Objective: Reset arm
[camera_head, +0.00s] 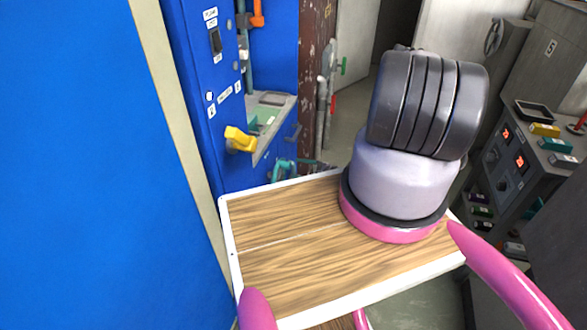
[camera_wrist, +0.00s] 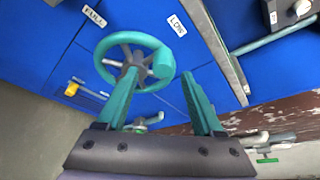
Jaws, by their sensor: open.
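My gripper (camera_wrist: 160,76) shows in the wrist view, with its two teal fingers apart. Nothing is visible held between them. A teal handwheel (camera_wrist: 165,62) on a blue panel shows beyond the fingers, partly covered by the left finger. I cannot tell how far the fingers are from the wheel. In the head view, my arm's dark, ribbed upper link and lilac base stand at the right of centre. My gripper is not visible in that view.
A blue cabinet (camera_head: 205,75) with a yellow handle (camera_head: 240,140) stands at left. A grey control console (camera_head: 515,160) with red displays stands at right. A rusty brown post (camera_head: 316,60) and pipes are at the back. The wrist view shows FULL (camera_wrist: 94,16) and LOW (camera_wrist: 177,26) labels.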

